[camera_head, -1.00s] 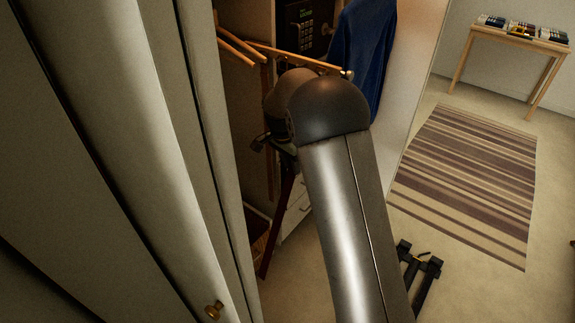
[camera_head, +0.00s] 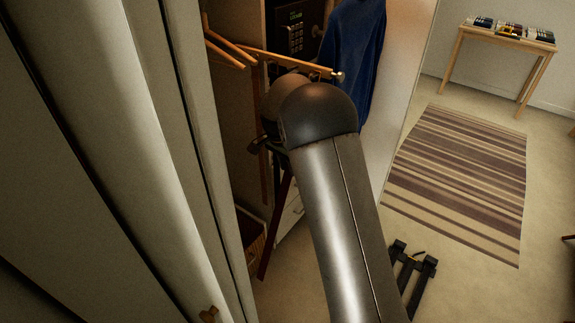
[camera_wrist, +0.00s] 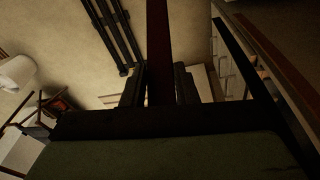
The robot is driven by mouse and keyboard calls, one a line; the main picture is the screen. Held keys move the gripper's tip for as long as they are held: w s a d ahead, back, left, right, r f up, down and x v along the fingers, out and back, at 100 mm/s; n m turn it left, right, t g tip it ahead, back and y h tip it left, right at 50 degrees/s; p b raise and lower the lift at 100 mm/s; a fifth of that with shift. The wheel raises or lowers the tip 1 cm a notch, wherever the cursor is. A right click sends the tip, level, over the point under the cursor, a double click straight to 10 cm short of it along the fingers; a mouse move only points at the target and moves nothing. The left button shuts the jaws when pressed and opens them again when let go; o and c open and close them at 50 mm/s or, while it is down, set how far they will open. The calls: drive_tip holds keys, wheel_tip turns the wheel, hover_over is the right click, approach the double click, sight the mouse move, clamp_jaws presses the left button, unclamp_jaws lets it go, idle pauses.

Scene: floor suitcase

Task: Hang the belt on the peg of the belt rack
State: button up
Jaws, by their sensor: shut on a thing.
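The belt (camera_head: 275,225) is a dark red strip. In the head view it hangs down, slightly slanted, below my gripper (camera_head: 270,146), which is partly hidden behind my arm. In the wrist view the belt (camera_wrist: 159,40) runs between the two dark fingers of my gripper (camera_wrist: 159,88), which is shut on it. Wooden rods that look like the belt rack (camera_head: 285,60) stick out in the closet at upper left. One rod ends in a brass-coloured knob (camera_head: 338,76), just above my arm's rounded joint. The belt is apart from this knob and lower.
A blue garment (camera_head: 352,45) hangs right of the rods, with a safe (camera_head: 297,28) behind. A pale closet door (camera_head: 165,130) fills the left. White drawers (camera_head: 289,218) stand low inside. A black stand-like object (camera_head: 413,270) lies on the floor near a striped rug (camera_head: 460,175).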

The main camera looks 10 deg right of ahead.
drive_tip(key=o, duration=1.1)
drive_tip(key=shift+r, duration=0.1)
drive_tip(key=a+r+b, duration=0.1)
drive_tip(key=a+r, duration=0.2)
drive_tip(key=r, duration=1.4)
drive_tip(key=s+d+f+n, duration=0.2)
drive_tip(key=s+f+n, duration=0.1)
drive_tip(key=s, duration=0.9)
drive_tip(key=s+d+f+n+y, duration=0.1)
drive_tip(key=s+d+f+n, duration=0.1)
drive_tip(key=s, duration=1.1)
drive_tip(key=s+d+f+n+y, duration=0.1)
drive_tip(key=s+f+n, duration=0.4)
drive_tip(key=s, duration=0.7)
drive_tip(key=shift+s+d+n, duration=0.15)
drive_tip(key=shift+d+n, duration=0.35)
drive_tip(key=shift+n, duration=0.1)
